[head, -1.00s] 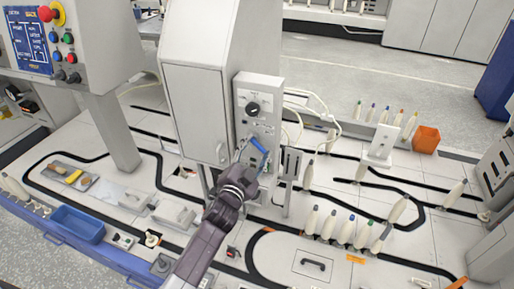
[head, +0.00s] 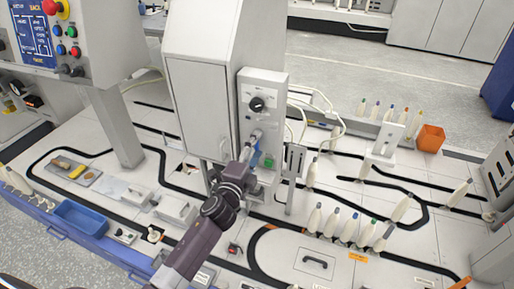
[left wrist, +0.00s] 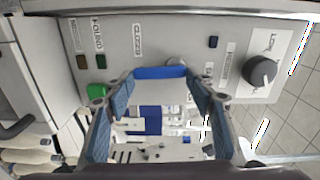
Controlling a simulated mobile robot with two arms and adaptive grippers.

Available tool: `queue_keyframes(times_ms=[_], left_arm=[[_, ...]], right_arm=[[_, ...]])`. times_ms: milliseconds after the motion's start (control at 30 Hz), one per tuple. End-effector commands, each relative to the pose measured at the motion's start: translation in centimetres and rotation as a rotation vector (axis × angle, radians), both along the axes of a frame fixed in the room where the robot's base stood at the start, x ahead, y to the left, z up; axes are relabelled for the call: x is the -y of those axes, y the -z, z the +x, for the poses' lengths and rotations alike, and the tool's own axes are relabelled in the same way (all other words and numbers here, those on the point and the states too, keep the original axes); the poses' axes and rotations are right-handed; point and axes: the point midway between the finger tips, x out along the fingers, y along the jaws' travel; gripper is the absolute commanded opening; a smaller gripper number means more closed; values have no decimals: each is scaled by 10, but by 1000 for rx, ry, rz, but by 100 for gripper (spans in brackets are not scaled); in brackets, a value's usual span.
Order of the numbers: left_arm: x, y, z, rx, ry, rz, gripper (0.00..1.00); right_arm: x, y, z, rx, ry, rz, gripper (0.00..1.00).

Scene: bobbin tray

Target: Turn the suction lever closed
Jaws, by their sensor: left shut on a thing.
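The suction lever (left wrist: 160,72) is a blue bar on the front of a grey control box (head: 274,84). In the left wrist view it lies level across the picture, between my fingertips. My left gripper (left wrist: 166,80) is shut on it. In the head view my left gripper (head: 248,148) is at the lower part of the box, and the arm hides most of the lever. A label reading CLOSED (left wrist: 137,40) is near the lever in the wrist view. My right gripper is in neither view.
The box carries a black dial (head: 257,104) and a green button (left wrist: 97,90). A tall grey cabinet (head: 200,110) stands to its left. Several bobbins (head: 330,223) stand on the table at right.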

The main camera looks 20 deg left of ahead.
Motion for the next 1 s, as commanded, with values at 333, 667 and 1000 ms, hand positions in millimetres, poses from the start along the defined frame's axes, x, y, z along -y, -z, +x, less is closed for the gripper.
queue_keyframes(times_ms=[333,667,1000], left_arm=[[-1,1,0,1,1,67,26],[-1,1,0,1,0,71,26],[-1,1,0,1,0,67,68]], right_arm=[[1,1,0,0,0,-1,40],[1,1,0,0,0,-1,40],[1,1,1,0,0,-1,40]])
